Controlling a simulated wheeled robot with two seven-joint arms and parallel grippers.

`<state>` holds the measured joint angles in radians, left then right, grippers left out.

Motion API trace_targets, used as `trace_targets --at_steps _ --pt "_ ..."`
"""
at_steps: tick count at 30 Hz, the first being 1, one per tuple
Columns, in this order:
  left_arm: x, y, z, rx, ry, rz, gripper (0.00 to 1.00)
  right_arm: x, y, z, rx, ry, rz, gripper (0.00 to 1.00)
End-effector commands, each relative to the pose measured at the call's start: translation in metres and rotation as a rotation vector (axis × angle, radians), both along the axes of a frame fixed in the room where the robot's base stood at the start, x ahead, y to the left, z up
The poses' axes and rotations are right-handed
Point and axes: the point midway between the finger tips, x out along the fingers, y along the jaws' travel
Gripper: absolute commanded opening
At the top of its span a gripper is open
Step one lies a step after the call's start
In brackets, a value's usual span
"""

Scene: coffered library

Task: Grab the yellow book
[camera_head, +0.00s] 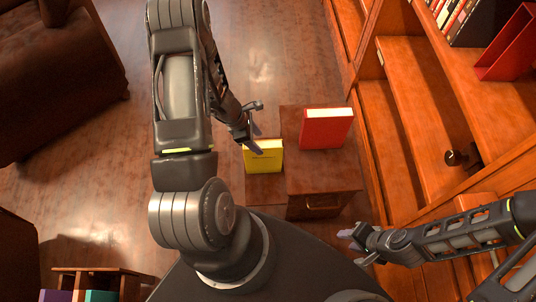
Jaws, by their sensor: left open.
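My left gripper (256,137) is open at the book's upper left edge, with one fingertip overlapping the book's top in the picture. I cannot tell whether it touches the book. My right gripper (349,238) is empty, near the front right of the side table and away from the book. Its jaw opening is not clear.
A red book (326,129) stands on the same table, right of the yellow one. A wooden bookcase (420,85) runs along the right. A brown leather armchair (60,80) is at upper left. A small stand (104,275) with books is at lower left. Open floor (270,55) lies behind the table.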

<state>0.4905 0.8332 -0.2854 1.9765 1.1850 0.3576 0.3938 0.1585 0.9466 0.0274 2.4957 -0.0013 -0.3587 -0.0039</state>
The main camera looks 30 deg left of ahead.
Motion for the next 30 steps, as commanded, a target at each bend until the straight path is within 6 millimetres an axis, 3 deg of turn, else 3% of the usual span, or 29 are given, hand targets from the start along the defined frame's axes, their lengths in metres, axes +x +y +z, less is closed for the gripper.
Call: trace_targets --at_steps 8,16,26,30 --pt "0.000 0.000 0.001 0.000 -0.001 -0.002 0.56 0.000 0.000 0.001 0.000 0.000 0.000 0.36" --pt "0.005 -0.008 -0.022 0.000 0.002 -0.004 0.56 0.000 0.000 -0.005 0.000 -0.001 0.000 0.36" --pt "0.006 -0.009 -0.024 0.001 0.000 -0.004 0.56 0.000 0.000 -0.005 0.000 -0.001 0.000 0.36" --pt "0.009 -0.013 -0.035 0.001 0.002 -0.006 0.56 0.000 0.000 -0.007 0.000 -0.001 0.000 0.36"
